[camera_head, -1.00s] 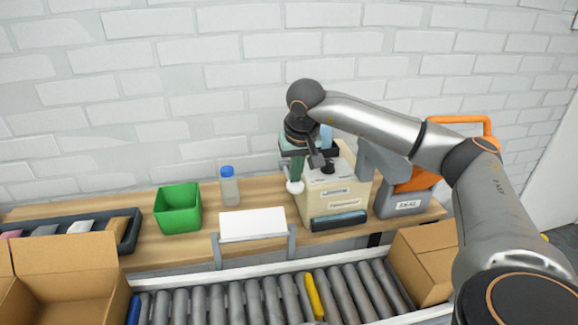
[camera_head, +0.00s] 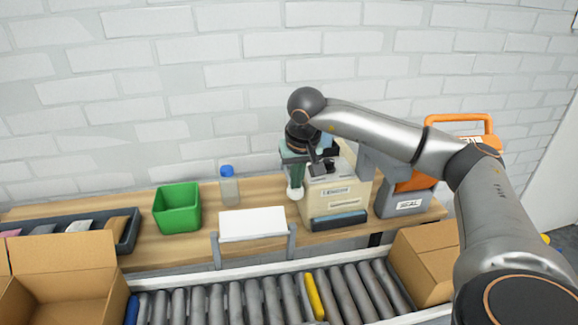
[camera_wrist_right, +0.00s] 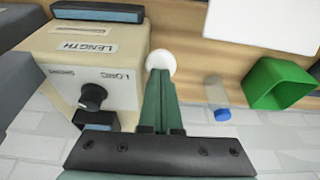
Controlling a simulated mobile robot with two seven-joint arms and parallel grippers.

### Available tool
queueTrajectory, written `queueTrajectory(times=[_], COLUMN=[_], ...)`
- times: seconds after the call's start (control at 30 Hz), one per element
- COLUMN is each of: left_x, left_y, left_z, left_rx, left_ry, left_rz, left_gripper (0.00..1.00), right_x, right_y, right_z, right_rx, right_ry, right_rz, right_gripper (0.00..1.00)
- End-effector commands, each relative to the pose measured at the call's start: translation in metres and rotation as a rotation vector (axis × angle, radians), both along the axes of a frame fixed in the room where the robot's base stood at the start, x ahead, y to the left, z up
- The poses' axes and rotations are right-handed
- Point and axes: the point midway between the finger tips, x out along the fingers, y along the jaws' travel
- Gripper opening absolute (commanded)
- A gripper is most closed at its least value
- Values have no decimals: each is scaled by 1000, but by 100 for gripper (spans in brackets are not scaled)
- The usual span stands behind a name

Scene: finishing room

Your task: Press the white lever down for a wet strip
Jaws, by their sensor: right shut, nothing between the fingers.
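The white lever's round knob (camera_head: 295,193) shows at the left side of the beige tape dispenser (camera_head: 345,205). In the right wrist view the knob (camera_wrist_right: 160,62) sits just past my right fingertips. My right gripper (camera_head: 297,183) points down with its green fingers shut and empty, directly over the knob and apparently touching it. The closed fingers also show in the right wrist view (camera_wrist_right: 160,78). The rest of the lever is hidden behind the fingers. The dispenser (camera_wrist_right: 110,45) carries a "LENGTH" label and a black dial (camera_wrist_right: 92,96). My left gripper is out of view.
A white pad (camera_head: 252,223), a clear bottle with a blue cap (camera_head: 229,187) and a green bin (camera_head: 177,208) stand left of the dispenser. A grey and orange sealer (camera_head: 405,202) stands to its right. A roller conveyor (camera_head: 250,300) with open cartons runs in front.

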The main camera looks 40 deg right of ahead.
Motion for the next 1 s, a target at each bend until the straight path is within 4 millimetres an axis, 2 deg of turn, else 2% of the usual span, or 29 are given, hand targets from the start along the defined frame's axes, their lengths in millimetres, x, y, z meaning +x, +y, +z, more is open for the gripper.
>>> queueTrajectory(times=[1.0], left_x=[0], left_y=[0], left_z=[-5], left_rx=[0], left_ry=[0], left_rz=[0], left_gripper=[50], right_x=[-2], right_y=[1], right_z=[-11], right_rx=[0], right_ry=[1], right_rz=[0], right_gripper=[0])
